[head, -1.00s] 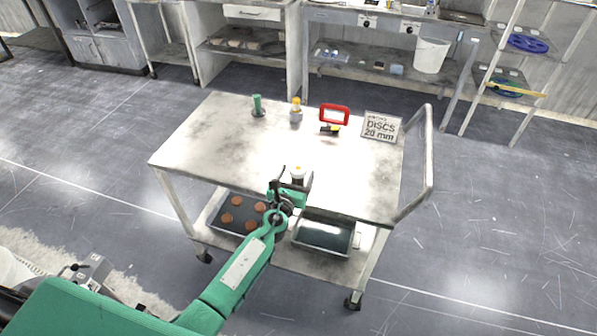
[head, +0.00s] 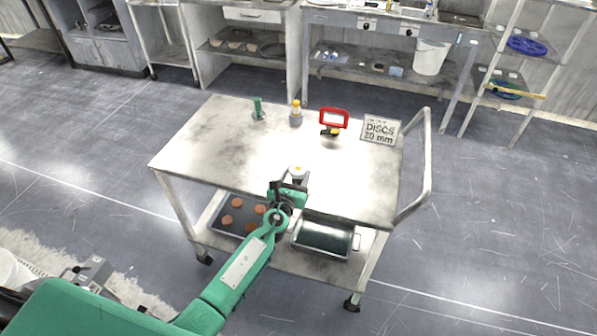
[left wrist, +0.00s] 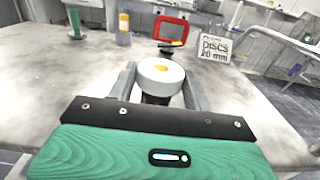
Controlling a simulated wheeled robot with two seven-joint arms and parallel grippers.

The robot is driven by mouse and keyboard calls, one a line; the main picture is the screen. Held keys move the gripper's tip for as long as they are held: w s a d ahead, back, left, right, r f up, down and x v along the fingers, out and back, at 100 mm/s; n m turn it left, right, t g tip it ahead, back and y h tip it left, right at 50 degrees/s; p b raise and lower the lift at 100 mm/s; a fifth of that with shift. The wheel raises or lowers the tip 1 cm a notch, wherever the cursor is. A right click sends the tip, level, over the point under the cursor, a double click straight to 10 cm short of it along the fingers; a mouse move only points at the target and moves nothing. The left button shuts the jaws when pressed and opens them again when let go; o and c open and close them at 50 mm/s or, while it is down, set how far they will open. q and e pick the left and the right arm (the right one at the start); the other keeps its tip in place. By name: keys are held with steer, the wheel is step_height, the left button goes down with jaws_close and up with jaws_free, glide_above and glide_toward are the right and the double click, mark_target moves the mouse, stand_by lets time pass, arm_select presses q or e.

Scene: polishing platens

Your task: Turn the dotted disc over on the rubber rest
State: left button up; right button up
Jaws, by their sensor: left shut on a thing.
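The dotted disc (head: 298,170) is a thick white disc lying flat, with a yellow dot on its upper face. It also shows in the left wrist view (left wrist: 161,72). A dark support, seemingly the rubber rest (left wrist: 154,99), shows just under it and is mostly hidden. My left gripper (head: 292,181) is shut on the disc above the near part of the cart top, one finger on each side in the left wrist view. Whether the disc still touches the rest I cannot tell. My right gripper is not in view.
The cart top (head: 225,140) holds a green post (head: 257,108), a yellow-capped bottle (head: 296,113), a red-framed tool (head: 333,120) and a "DISCS 20 mm" sign (head: 379,131) along its back. A tray with brown discs (head: 228,219) is on the lower shelf. The cart top's left side is clear.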

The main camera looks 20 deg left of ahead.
mark_target(296, 173)
arm_select(q)
steer(key=shift+r+p, duration=2.6)
steer(key=shift+r, duration=0.35)
steer(key=shift+s, duration=0.1)
